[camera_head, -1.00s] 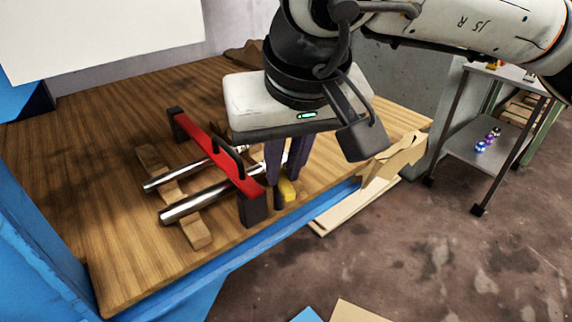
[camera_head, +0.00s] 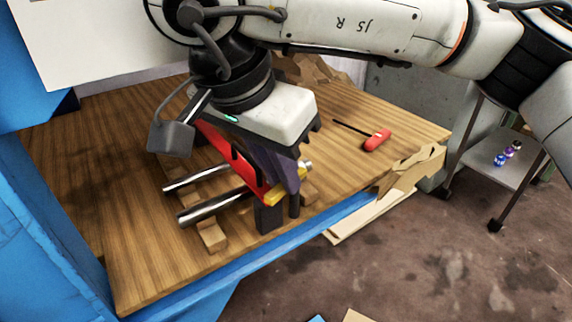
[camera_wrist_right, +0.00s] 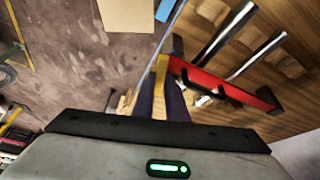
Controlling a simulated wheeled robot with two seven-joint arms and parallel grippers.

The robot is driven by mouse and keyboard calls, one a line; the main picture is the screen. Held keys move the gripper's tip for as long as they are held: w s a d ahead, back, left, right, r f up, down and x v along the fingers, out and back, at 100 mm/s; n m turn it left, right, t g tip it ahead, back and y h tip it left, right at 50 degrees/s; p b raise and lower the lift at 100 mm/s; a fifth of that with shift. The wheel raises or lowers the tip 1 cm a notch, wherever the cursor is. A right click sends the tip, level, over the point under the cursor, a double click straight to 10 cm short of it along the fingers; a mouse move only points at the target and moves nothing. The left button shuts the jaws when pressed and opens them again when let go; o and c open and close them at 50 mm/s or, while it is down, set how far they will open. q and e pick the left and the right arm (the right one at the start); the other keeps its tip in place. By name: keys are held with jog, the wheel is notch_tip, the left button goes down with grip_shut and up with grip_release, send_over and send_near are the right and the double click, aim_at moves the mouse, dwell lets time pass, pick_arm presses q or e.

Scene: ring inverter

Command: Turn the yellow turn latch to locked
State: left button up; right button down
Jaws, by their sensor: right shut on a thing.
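The yellow turn latch (camera_head: 273,200) is beside the near end of a red bar (camera_head: 240,167), above its black end post (camera_head: 268,218). My right gripper (camera_head: 284,190) is shut on the latch, with its dark fingers pointing down and hiding much of it. In the right wrist view the latch (camera_wrist_right: 161,65) shows as a yellow strip at the fingertips (camera_wrist_right: 162,82), next to the red bar (camera_wrist_right: 205,78). My left gripper is not in view.
Two metal rods (camera_head: 213,206) pass under the red bar, resting on wooden blocks (camera_head: 212,237). A red-handled tool (camera_head: 377,140) lies farther back on the wooden table (camera_head: 130,255). The right part of the table is mostly clear. A grey shelf (camera_head: 487,160) stands beyond.

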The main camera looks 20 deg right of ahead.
jog(key=shift+w+a+r+m, duration=0.1)
jog(key=shift+w+m, duration=0.05)
jog(key=shift+m, duration=0.45)
jog(key=shift+w+m+g+p, duration=0.1)
jog(key=shift+m+g+p, duration=0.3)
jog(key=shift+m+p, duration=0.1)
jog(key=c, duration=1.8)
grip_release()
jog(key=shift+o, duration=0.2)
